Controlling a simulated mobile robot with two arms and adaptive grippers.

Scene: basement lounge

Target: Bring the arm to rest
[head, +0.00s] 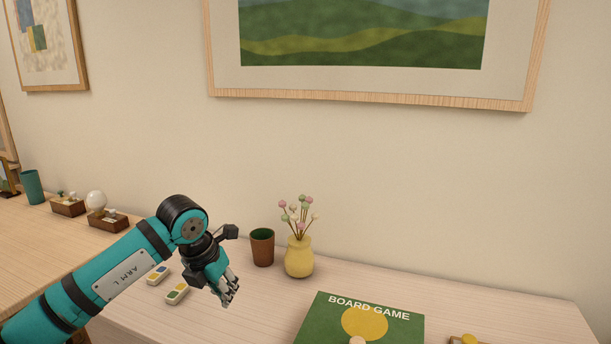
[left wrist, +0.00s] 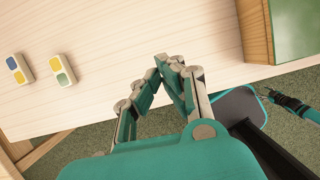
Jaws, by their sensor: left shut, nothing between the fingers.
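My left arm comes in from the left in the head view, teal with black bands. Its gripper (head: 231,296) hangs above the light wooden table (head: 480,290), left of the board game box. In the left wrist view the gripper's fingers (left wrist: 170,62) are shut with their tips together and nothing between them. My right gripper does not show clearly in either view.
Two small blocks with coloured patches (head: 177,293) lie beside my left arm. A brown cup (head: 262,248), a yellow flower vase (head: 299,257) and a green board game box (head: 340,325) stand to the right. Framed pictures hang on the wall.

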